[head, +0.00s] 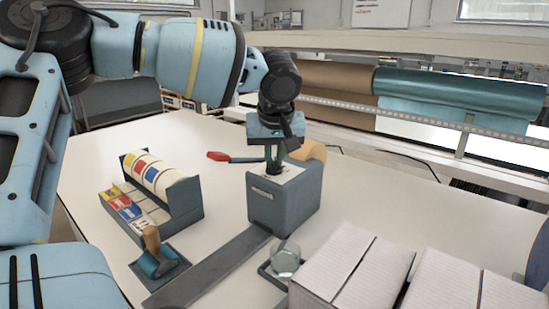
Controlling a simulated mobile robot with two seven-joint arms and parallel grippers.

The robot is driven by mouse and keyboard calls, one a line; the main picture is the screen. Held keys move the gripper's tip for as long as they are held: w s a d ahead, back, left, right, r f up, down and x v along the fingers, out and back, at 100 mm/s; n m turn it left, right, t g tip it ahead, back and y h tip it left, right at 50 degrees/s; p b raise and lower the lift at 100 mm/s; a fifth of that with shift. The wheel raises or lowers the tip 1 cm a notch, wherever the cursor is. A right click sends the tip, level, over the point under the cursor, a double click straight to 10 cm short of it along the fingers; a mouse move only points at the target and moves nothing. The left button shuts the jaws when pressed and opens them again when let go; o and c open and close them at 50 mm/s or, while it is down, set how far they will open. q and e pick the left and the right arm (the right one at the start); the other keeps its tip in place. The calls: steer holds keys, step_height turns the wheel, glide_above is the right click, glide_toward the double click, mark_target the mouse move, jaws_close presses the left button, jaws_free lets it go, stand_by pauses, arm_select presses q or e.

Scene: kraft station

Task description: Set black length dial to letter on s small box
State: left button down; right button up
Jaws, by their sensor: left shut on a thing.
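A grey tape machine (284,205) stands on the white table near the middle of the head view. It has a pale top plate (290,176) and a small white label on its front. My left gripper (274,166) points straight down onto this plate, with its fingers shut on the black length dial. The dial is mostly hidden by the fingers, and the marks around it are too small to read. A lever with a red handle (218,156) sticks out to the left of the machine. My right gripper is not in view.
A grey rack (184,200) with coloured label rolls stands at left. A wooden-handled stamp or brush (152,240) sits in front of it. A glass jar (286,259) and pale closed boxes (352,272) are at front right. Paper rolls (455,95) hang behind.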

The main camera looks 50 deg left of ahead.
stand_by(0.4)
arm_select(q)
steer(key=c, duration=1.5)
jaws_free()
steer(key=shift+r, duration=0.1)
steer(key=v, duration=0.7)
steer(key=shift+d+r, duration=0.15)
steer(key=shift+r, duration=0.2)
steer(key=shift+f, duration=0.1)
